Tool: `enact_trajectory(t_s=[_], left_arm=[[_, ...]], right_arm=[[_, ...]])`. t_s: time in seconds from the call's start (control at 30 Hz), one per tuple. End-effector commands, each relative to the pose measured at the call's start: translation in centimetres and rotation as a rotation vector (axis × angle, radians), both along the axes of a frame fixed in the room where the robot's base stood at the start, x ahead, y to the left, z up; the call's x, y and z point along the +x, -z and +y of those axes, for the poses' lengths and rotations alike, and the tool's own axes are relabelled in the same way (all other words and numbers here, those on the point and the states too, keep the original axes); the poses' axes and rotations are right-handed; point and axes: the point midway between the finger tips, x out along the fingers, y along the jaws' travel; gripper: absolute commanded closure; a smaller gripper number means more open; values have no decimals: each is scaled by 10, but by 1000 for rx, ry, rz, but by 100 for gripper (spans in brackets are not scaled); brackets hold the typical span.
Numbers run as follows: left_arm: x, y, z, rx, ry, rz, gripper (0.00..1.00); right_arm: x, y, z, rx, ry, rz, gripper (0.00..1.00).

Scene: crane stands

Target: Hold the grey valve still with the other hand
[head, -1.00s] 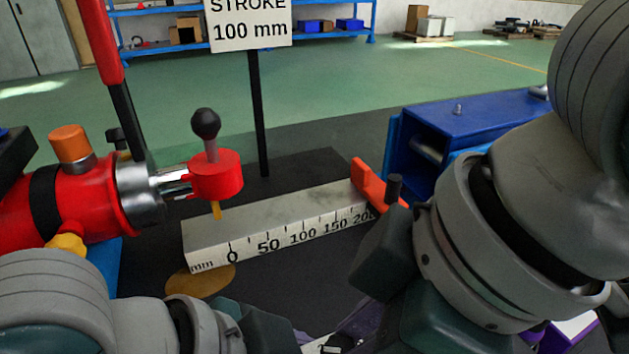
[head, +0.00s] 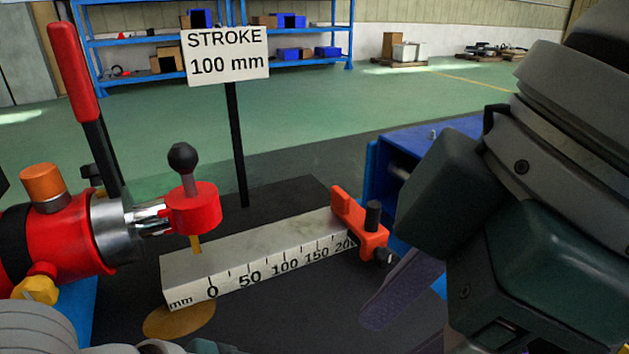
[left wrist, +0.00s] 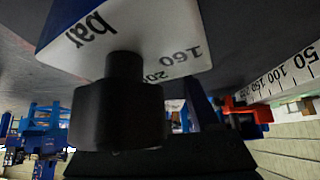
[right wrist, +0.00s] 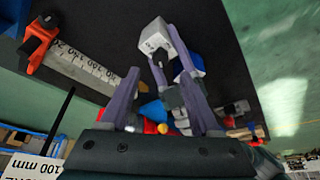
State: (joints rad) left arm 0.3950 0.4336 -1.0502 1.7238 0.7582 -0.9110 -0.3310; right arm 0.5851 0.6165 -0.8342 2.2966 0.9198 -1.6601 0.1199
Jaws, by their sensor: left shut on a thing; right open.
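In the right wrist view, a small grey block (right wrist: 173,97), perhaps the grey valve, shows between the purple-grey fingers of my right gripper (right wrist: 170,65). The fingers are apart; I cannot tell whether they touch it. A pale box with dark marks (right wrist: 155,38) lies beyond the fingertips. In the left wrist view, a black block on a short stem (left wrist: 118,115) stands before a blue-and-white box marked "bar" (left wrist: 140,40). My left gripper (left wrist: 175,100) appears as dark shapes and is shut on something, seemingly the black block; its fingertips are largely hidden.
A red cylinder (head: 65,235) with a red rod-end block (head: 193,208) stands left of a millimetre scale (head: 235,265). An orange-red stop (head: 360,225) sits at the scale's far end. A "STROKE 100 mm" sign (head: 226,55) stands behind. A blue box (head: 385,180) is partly behind my right arm.

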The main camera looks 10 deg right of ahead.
Motion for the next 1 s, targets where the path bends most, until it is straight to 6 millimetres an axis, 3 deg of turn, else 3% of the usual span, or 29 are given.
enact_trajectory(t_s=[0.1,0.3,0.63,0.67,0.93,1.0], left_arm=[[0,1,1,3,0,1,100],[0,1,1,3,0,1,100],[0,1,1,3,0,1,100],[0,1,1,3,0,1,35],[0,0,0,1,0,0,5],[0,0,0,1,0,0,3]], right_arm=[[-3,-24,-9,0,0,-6,36],[-9,-47,-18,-1,0,-2,36],[-10,-51,-19,-2,1,1,36],[-10,-51,-19,-2,0,1,36],[-10,-51,-19,-1,0,0,36],[-10,-51,-19,-1,0,0,36]])
